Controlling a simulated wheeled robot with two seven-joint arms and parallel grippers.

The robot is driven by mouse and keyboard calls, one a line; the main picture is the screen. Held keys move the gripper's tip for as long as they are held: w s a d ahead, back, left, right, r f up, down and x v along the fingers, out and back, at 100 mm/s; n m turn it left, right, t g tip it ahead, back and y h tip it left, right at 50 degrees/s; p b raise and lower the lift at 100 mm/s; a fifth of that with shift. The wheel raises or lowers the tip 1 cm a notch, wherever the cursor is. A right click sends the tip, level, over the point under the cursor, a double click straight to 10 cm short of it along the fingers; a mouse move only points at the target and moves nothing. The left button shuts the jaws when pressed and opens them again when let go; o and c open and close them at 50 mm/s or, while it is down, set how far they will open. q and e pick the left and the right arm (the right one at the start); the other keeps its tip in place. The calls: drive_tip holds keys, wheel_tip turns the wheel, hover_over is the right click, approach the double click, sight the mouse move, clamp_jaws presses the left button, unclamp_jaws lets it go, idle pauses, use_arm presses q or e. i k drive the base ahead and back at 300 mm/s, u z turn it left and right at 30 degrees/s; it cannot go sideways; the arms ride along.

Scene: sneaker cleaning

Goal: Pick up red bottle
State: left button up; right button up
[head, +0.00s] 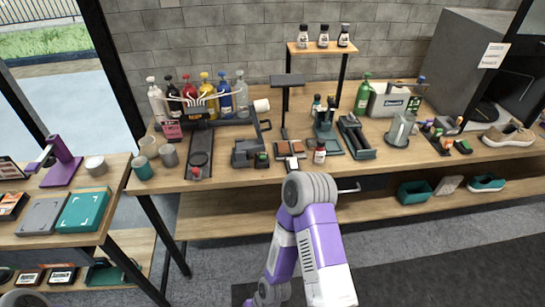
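A red bottle (189,91) stands upright in the row of bottles at the back left of the long wooden table (225,178). It is between a black bottle (173,95) and a yellow bottle (207,92). A white branching rack (200,100) partly covers its lower part. A small white bottle with a red label (320,154) stands near the front edge, around the middle of the table. A purple and grey arm of mine rises at the bottom middle, in front of the table. Neither of my grippers can be made out.
A blue bottle (225,97) and a clear bottle (242,91) stand right of the yellow one. Grey cups (168,155), a dark stand (199,150) and a grey device (247,153) are in front. A lower shelf (385,208) runs beneath. A side table (100,198) stands left.

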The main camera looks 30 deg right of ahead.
sight(319, 152)
drive_tip(key=u, duration=1.05)
drive_tip(key=k, duration=1.2)
drive_tip(key=z, duration=1.8)
drive_tip(key=i, duration=0.5)
